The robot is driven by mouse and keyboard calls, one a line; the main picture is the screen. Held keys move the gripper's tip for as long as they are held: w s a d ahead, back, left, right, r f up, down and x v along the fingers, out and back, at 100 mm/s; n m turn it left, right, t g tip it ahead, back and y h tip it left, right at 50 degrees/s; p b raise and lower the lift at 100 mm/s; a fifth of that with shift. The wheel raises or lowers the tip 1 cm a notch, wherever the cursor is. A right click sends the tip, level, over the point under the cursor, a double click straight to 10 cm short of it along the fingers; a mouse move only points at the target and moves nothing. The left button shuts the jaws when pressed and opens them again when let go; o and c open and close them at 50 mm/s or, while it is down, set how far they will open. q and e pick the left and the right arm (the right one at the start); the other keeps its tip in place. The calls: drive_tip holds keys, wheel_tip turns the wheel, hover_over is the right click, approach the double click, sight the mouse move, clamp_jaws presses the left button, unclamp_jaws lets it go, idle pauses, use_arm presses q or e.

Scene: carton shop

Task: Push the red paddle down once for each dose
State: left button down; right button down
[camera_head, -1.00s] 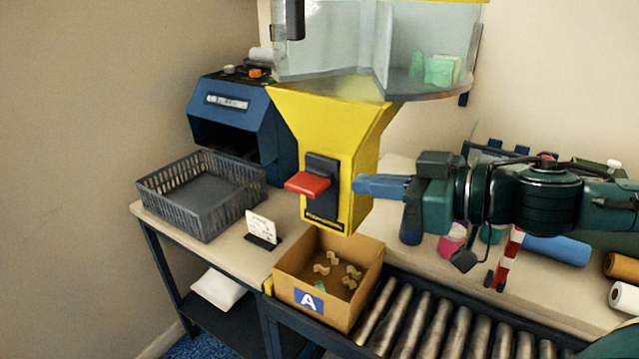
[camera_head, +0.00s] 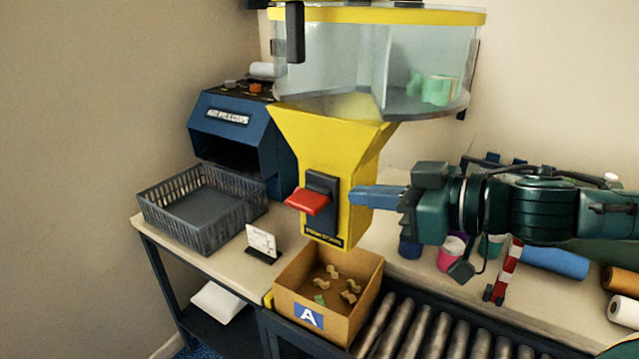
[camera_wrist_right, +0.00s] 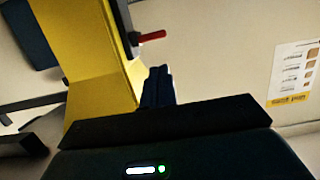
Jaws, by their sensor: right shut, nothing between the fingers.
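The red paddle (camera_head: 307,201) sticks out from a black plate on the front of the yellow dispenser (camera_head: 335,140). It also shows in the right wrist view (camera_wrist_right: 152,36). My right gripper (camera_head: 354,196) is shut and empty. Its fingertips are at the right side of the dispenser, right of the paddle and apart from it. In the right wrist view the blue fingers (camera_wrist_right: 158,72) are together beside the yellow body. My left gripper is not in view.
A grey basket (camera_head: 195,235) and a small card stand (camera_head: 262,243) are on the table at left, before a blue machine (camera_head: 235,125). Rollers (camera_head: 440,335) run right of the carton. Coloured rolls lie on the right. A printed sheet (camera_wrist_right: 297,75) hangs on the wall.

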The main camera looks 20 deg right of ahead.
sight(319, 204)
drive_tip(key=p+x, duration=0.5)
drive_tip(key=x, duration=0.1)
drive_tip(key=shift+w+a+f, duration=0.15)
drive_tip(key=shift+w+f, duration=0.05)
drive_tip(key=shift+w, duration=0.15)
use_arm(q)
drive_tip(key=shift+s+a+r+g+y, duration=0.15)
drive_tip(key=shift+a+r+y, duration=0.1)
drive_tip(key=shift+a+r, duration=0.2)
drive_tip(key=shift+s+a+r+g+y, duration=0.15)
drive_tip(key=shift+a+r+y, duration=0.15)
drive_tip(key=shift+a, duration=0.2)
use_arm(e)
drive_tip(key=shift+w+a+f, duration=0.2)
drive_tip(key=shift+w+a, duration=0.25)
drive_tip(key=shift+w, duration=0.1)
